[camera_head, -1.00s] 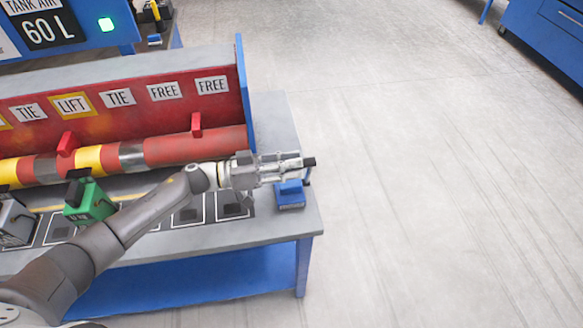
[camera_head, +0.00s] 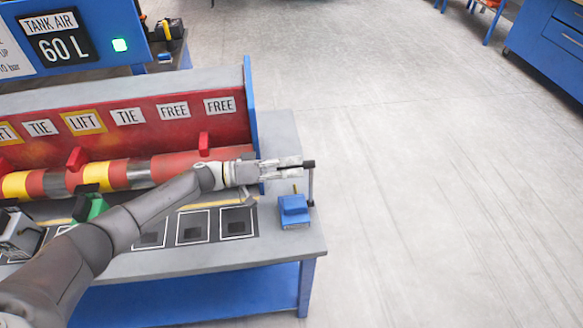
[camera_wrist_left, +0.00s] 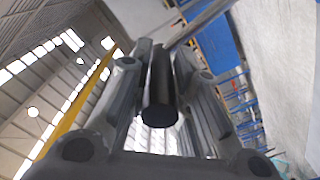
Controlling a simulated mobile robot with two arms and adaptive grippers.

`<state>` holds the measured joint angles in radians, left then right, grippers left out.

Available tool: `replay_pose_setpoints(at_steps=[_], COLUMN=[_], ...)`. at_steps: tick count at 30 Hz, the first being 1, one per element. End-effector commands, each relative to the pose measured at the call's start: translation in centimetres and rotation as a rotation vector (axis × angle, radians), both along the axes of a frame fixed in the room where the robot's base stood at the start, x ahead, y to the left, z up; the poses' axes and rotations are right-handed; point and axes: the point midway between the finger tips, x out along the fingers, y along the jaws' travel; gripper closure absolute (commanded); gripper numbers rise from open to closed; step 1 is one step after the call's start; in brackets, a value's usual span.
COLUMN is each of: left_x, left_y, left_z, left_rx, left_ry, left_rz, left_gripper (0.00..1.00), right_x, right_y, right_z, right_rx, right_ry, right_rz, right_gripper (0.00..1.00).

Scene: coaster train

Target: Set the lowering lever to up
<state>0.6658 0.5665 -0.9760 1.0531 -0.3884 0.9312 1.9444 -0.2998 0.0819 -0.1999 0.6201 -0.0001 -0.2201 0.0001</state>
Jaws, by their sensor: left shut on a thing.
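The lowering lever stands at the right end of the bench. It has a blue base (camera_head: 293,212), a thin grey rod (camera_head: 311,186) and a black handle (camera_head: 308,164). The rod looks close to upright in the head view. My left gripper (camera_head: 284,168) reaches in from the left above the blue base and is shut on the black handle. In the left wrist view the handle (camera_wrist_left: 160,92) lies between the two fingers, its round end facing the camera. My right gripper is in neither view.
A red panel (camera_head: 150,132) with LIFT, TIE and FREE labels stands behind a red and yellow striped pipe (camera_head: 120,172). A tank air display (camera_head: 62,48) reads 60 L. Open floor (camera_head: 430,200) lies right of the bench (camera_head: 190,262).

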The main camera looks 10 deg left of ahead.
Motion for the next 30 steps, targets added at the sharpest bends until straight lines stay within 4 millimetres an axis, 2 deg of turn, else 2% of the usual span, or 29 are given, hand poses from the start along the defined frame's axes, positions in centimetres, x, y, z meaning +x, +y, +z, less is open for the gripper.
replay_pose_setpoints(at_steps=[6, 7, 12, 23, 26, 30], left_x=[-0.1, -0.1, -0.2, -0.2, -0.4, -1.2], left_y=[0.0, 0.0, 0.0, 0.2, 1.2, 3.7], left_z=[-0.3, -0.3, -0.4, -0.2, -0.2, -0.3], left_rx=[0.005, 0.005, 0.005, 0.003, 0.005, 0.006], left_ry=[0.003, 0.003, 0.004, 0.001, 0.002, 0.003], left_rz=[0.0, 0.0, -0.001, -0.001, 0.001, 0.003], left_gripper=[1.0, 0.8, 0.58, 0.57, 0.57, 0.57], right_x=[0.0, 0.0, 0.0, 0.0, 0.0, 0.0], right_y=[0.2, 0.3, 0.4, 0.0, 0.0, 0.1], right_z=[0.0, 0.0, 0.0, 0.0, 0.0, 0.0], right_rx=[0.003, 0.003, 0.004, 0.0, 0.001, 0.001], right_ry=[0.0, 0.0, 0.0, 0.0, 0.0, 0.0], right_rz=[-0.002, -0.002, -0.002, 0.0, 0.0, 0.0], right_gripper=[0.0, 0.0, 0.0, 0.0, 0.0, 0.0])
